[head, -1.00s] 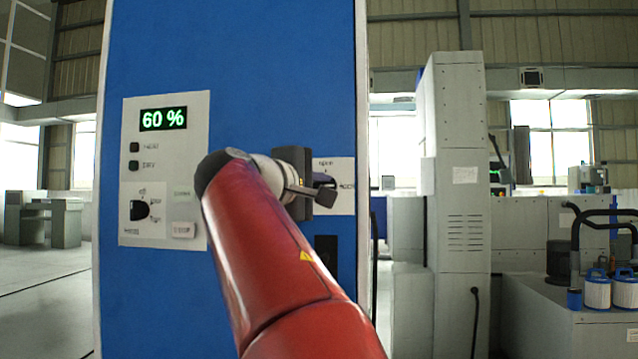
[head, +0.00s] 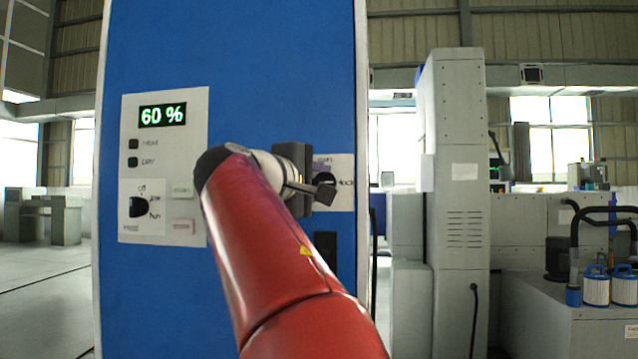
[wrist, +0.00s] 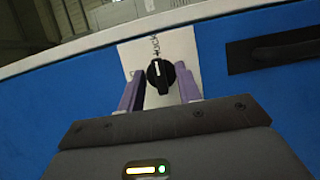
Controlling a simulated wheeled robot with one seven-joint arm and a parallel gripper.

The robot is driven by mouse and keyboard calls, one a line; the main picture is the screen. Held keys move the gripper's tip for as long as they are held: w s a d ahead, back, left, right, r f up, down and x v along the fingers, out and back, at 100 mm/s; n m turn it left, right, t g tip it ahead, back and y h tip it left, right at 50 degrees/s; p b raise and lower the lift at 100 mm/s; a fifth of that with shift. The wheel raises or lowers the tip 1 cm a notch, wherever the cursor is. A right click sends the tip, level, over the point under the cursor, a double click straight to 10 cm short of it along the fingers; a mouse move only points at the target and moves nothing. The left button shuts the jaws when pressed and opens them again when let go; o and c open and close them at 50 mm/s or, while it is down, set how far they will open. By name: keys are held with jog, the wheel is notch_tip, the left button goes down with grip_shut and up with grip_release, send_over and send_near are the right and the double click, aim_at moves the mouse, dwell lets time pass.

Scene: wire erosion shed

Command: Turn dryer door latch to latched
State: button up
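The dryer door latch is a black knob (wrist: 160,75) with a white mark, on a white label plate (wrist: 139,51) on the blue dryer front. In the wrist view my gripper (wrist: 161,90) is open, its two purple fingers on either side of the knob with gaps between. I cannot tell whether the fingertips reach around the knob or stop short of it. In the head view the knob (head: 327,175) shows partly behind my gripper (head: 322,170), beside the words "open" and "lock". My arm covers part of the dryer front.
A control panel (head: 164,205) with a "60 %" display, buttons and a heat knob is left of my arm. A dark recessed handle (wrist: 275,50) is beside the latch. A grey cabinet (head: 458,200) stands to the right, apart from the dryer.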

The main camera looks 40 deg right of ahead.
jog(key=v, duration=0.8)
jog(key=shift+b, duration=0.4)
jog(key=shift+w, duration=0.1)
jog(key=s+a+f+m+y, duration=0.1)
jog(key=s+a+f+y, duration=0.3)
jog(key=f, duration=1.2)
jog(key=s+a+f+m+y, duration=0.1)
jog(key=s+a+f+y, duration=0.3)
jog(key=f, duration=1.2)
jog(key=s+a+f+m+y, duration=0.1)
jog(key=s+a+f+y, duration=0.3)
jog(key=a+f+y, duration=0.5)
notch_tip(320, 180, down, 7)
jog(key=shift+s+a+f, duration=0.1)
jog(key=shift+s+a, duration=0.1)
jog(key=shift+a, duration=0.1)
